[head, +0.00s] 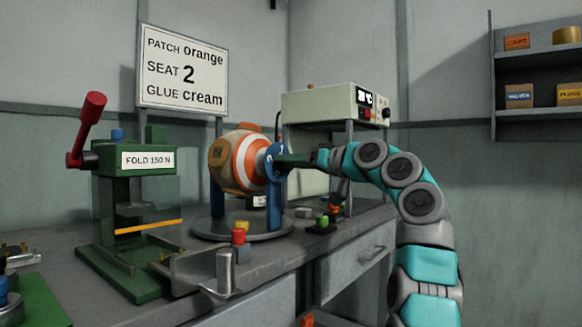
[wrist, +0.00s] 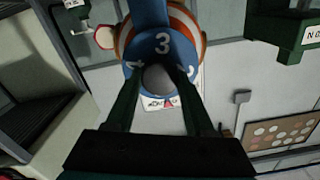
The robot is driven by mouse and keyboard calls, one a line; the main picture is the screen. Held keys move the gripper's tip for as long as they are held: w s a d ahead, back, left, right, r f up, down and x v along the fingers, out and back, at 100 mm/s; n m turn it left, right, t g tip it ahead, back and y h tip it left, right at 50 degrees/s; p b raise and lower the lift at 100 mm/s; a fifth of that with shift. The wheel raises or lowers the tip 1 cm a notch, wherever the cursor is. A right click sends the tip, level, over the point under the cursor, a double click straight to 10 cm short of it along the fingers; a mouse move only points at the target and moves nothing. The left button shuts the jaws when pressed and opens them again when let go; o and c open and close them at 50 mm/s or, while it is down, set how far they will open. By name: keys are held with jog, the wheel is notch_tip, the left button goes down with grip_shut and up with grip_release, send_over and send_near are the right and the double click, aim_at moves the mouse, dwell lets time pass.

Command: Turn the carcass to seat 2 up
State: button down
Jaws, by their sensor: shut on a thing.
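The carcass (head: 238,158), a ball with orange and white bands and tan panels, is held on a stand above a round grey plate (head: 205,229). A blue numbered disc (head: 270,172) is at its right side. In the wrist view the disc (wrist: 162,45) shows a 3 near its middle, with other numbers partly hidden beside the fingers. My gripper (head: 280,160) reaches in from the right. In the wrist view its dark green fingers (wrist: 161,78) are shut on the grey knob (wrist: 158,80) at the disc's centre. I cannot tell which seat faces up.
A sign (head: 183,70) reads patch orange, seat 2, glue cream. A green press (head: 135,190) with a red-tipped lever stands left of the carcass. A cream instrument (head: 335,103) stands behind on a rack. Small coloured parts (head: 322,220) lie on the bench's right side.

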jog(key=shift+m, duration=0.7)
jog(key=shift+d+m, duration=0.1)
jog(key=shift+m, duration=0.6)
jog(key=shift+r+m+p, duration=0.1)
jog(key=shift+m+p, duration=0.25)
jog(key=shift+m, duration=0.35)
jog(key=shift+w+m+p, duration=0.1)
jog(key=shift+m+p, duration=4.9)
jog(key=shift+p, duration=0.5)
jog(key=shift+f+m+p, duration=0.25)
jog(key=shift+m+p, duration=0.05)
